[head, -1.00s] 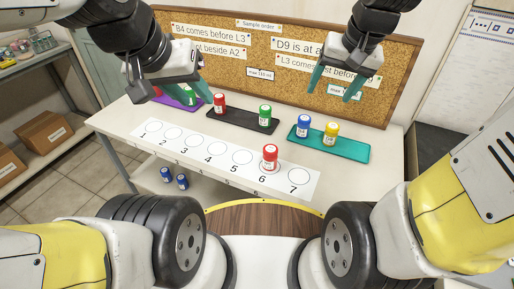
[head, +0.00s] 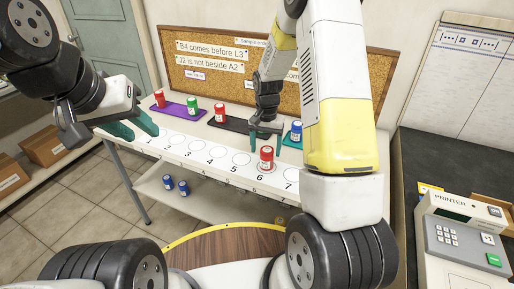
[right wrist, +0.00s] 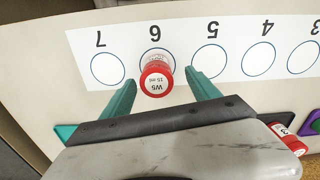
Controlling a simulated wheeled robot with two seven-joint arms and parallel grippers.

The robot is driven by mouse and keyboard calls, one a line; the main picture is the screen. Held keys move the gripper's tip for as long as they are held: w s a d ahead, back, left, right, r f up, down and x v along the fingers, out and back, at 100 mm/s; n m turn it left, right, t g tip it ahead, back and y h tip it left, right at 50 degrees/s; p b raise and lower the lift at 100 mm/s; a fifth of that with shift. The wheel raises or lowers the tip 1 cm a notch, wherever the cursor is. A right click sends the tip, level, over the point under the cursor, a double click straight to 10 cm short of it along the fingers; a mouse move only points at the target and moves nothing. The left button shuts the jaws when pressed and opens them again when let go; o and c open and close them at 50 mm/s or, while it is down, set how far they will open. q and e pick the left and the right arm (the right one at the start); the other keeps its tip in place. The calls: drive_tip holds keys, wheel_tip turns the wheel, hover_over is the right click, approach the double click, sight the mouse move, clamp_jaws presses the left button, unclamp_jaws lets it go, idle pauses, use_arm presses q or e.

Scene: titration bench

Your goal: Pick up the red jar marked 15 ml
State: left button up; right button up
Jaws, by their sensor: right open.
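The red jar marked 15 ml (head: 267,158) stands upright on circle 6 of the white numbered strip (head: 222,167). In the right wrist view its red lid (right wrist: 157,79) reads "W5 15 ml". My right gripper (head: 266,142) is open just behind and above the jar. In the right wrist view the jar's lid shows between the two teal fingers, with a gap on each side. My left gripper (head: 146,134) is open and empty near the strip's left end.
A purple tray (head: 177,108) holds a red and a green jar. A black tray (head: 245,127) holds another red jar (head: 220,113). A blue jar (head: 296,131) stands on the teal tray, partly hidden by my right arm. Two blue jars (head: 168,182) sit on the lower shelf.

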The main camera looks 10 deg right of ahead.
sight(267, 158)
drive_tip(key=f, duration=0.5)
drive_tip(key=shift+s+d+f, duration=0.1)
drive_tip(key=shift+d+f, duration=0.1)
drive_tip(key=shift+c, duration=0.2)
drive_tip(key=c, duration=1.4)
drive_tip(key=shift+r, duration=0.1)
